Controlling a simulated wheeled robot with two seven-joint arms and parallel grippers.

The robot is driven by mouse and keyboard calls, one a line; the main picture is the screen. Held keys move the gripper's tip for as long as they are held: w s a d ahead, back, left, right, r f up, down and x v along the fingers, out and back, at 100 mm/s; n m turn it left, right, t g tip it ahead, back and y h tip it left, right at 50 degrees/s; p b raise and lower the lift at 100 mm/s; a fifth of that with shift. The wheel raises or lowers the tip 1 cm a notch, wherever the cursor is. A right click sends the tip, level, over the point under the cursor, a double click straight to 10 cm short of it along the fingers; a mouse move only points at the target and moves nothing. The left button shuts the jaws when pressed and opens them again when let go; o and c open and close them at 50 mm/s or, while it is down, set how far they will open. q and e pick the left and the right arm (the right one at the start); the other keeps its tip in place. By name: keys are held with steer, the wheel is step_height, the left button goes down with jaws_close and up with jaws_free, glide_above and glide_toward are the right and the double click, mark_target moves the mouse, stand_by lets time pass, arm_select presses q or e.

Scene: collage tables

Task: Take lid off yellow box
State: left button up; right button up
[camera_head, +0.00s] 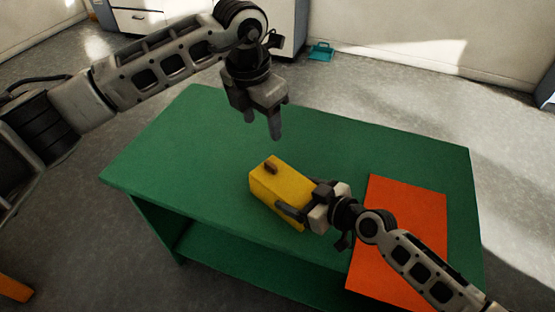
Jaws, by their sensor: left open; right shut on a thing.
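The yellow box (264,188) stands near the middle of the green table. Its lid (289,178) is on top and has a small brown knob (271,165). My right gripper (300,206) comes in from the right and is shut on the near right part of the yellow box. Its fingers and wrist hide that end of the box. My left gripper (262,128) points down above the table, behind and above the box. It is open and empty, with its fingertips apart from the knob.
The green table (165,140) has free room at the left and back. A flat orange-red sheet (407,200) lies on its right side, partly under my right arm. A lower shelf (215,248) shows beneath. A teal object (320,53) is on the floor behind.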

mark_target(270, 164)
arm_select(q)
steer(key=f, duration=0.4)
steer(key=w+d+f, duration=0.1)
steer(key=f, duration=0.8)
steer(key=shift+w+d+f, duration=0.15)
steer(key=shift+w+f, duration=0.15)
steer(key=c, duration=1.2)
steer(key=shift+r, duration=0.2)
steer(key=shift+r, duration=1.05)
steer(key=shift+r, duration=0.1)
